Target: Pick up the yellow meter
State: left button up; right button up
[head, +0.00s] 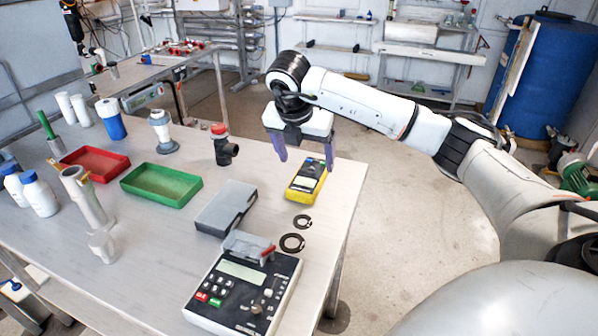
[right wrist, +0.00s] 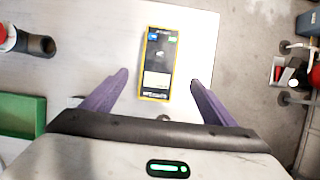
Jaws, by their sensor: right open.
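The yellow meter (head: 306,181) lies flat near the right edge of the table, with a dark face and a yellow rim. In the right wrist view the meter (right wrist: 157,62) lies ahead of the fingers, between their lines. My right gripper (head: 304,155) is open and empty, with purple fingers, and hangs above the meter at its far side. In the right wrist view the two fingers (right wrist: 158,84) stand wide apart, one on each side of the meter's near end, not touching it. My left gripper is not in view.
Two dark rings (head: 292,243) and a grey box (head: 226,207) lie near the meter. A keypad device (head: 242,287) stands at the front. A black pipe fitting with a red cap (head: 223,145), a green tray (head: 161,184) and a red tray (head: 95,163) are to the left.

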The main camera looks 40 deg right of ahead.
aim_at(309, 175)
jog(key=shift+s+d+f, duration=0.1)
jog(key=shift+d+f, duration=0.1)
jog(key=shift+f, duration=0.35)
jog(key=shift+d+f, duration=0.2)
jog(key=shift+f, duration=0.3)
jog(key=shift+d+f, duration=0.1)
jog(key=shift+f, duration=0.2)
jog(key=f, duration=0.1)
jog(key=w+d+f, duration=0.1)
jog(key=f+p, duration=0.1)
jog(key=shift+w+d+f, duration=0.3)
jog(key=shift+w+f, duration=0.05)
jog(key=shift+w, duration=0.05)
jog(key=shift+w+d+f, duration=0.1)
jog(key=shift+d+f, duration=0.05)
jog(key=shift+f, duration=0.3)
jog(key=c, duration=1)
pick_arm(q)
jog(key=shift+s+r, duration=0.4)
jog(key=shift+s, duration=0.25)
pick_arm(e)
jog(key=shift+r, duration=0.1)
jog(key=c, duration=0.3)
